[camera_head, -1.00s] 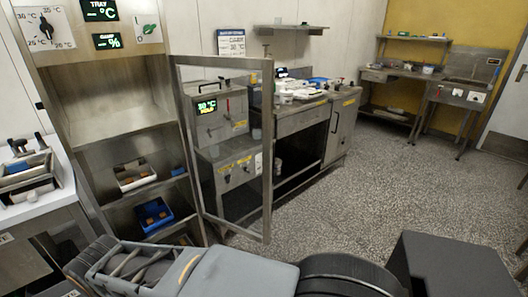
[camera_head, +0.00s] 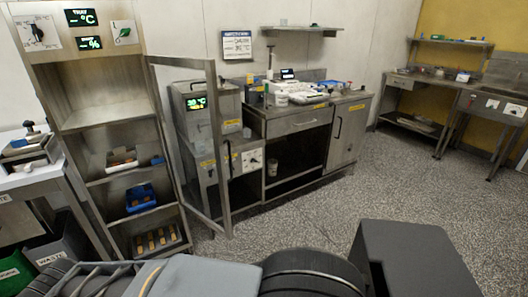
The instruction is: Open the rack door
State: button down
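The rack (camera_head: 105,116) is a tall metal cabinet at the left with open shelves. Its door (camera_head: 219,150) is a metal frame around a see-through pane. It stands swung out from the rack's right side, so the shelves are uncovered. Grey and black parts of my arm (camera_head: 210,277) cross the bottom of the picture, in front of and below the rack. I cannot make out my gripper's fingers in the view. Nothing of mine is seen touching the door.
The shelves hold a white bin (camera_head: 122,158), a blue bin (camera_head: 140,198) and a tray of bars (camera_head: 157,241). A steel workbench (camera_head: 298,122) stands behind and right of the door. Waste bins (camera_head: 62,243) stand at the lower left. Speckled floor (camera_head: 300,222) is clear at the right.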

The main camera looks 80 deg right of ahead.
aim_at(208, 65)
jog(key=z, duration=0.05)
jog(key=k, duration=0.35)
jog(key=z, duration=1.1)
